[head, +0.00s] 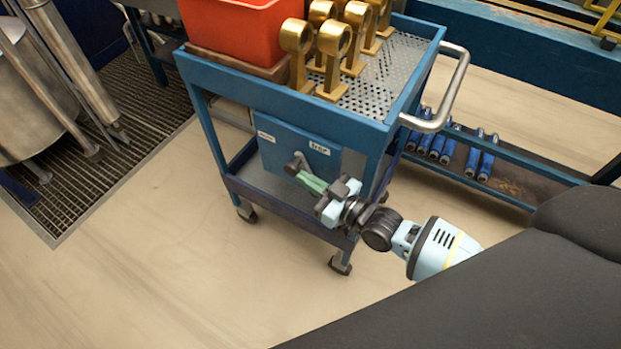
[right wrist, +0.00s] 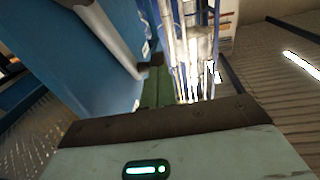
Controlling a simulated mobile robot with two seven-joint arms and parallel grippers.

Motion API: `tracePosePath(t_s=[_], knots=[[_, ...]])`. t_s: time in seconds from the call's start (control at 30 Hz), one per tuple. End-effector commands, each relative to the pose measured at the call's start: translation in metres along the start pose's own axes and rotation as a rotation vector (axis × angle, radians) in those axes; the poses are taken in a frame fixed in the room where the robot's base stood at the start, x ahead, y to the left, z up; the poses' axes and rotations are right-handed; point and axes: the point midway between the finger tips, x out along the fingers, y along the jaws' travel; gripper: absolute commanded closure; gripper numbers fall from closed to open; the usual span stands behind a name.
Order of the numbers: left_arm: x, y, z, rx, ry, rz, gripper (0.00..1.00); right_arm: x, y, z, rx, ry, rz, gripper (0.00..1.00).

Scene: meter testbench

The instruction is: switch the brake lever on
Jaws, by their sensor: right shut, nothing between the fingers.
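The brake lever (head: 297,163) is a small grey handle on the front of a blue panel box (head: 280,148) under the cart's top. In the right wrist view the lever (right wrist: 108,38) is a pale metal bar with a dark end, slanting across the blue panel (right wrist: 80,70). My right gripper (head: 303,179) has green fingers, shut and empty, with the tips right beside the lever's lower end. In the wrist view the fingers (right wrist: 156,92) reach up close to the dark end; I cannot tell whether they touch it. My left gripper is not in view.
The blue cart (head: 215,90) carries an orange bin (head: 235,35) and several brass parts (head: 333,55). Its metal handle (head: 445,95) sticks out at the right. Blue cylinders (head: 487,158) lie on a low rack at the right. The floor (head: 150,260) in front is clear.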

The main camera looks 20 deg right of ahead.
Motion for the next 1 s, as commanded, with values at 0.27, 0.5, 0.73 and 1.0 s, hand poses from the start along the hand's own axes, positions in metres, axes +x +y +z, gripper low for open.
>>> tracePosePath(t_s=[0.27, 0.5, 0.73, 1.0], knots=[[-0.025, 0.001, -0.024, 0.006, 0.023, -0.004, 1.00, 0.020, -0.002, -0.010, -0.024, -0.157, 0.000, 1.00], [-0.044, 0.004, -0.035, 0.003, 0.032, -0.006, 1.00, 0.040, -0.004, -0.004, -0.049, -0.351, 0.001, 1.00], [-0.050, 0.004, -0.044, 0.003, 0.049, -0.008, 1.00, 0.052, -0.006, 0.009, -0.065, -0.515, 0.000, 1.00], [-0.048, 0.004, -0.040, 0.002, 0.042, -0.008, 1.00, 0.059, -0.008, 0.021, -0.066, -0.549, 0.000, 1.00]])
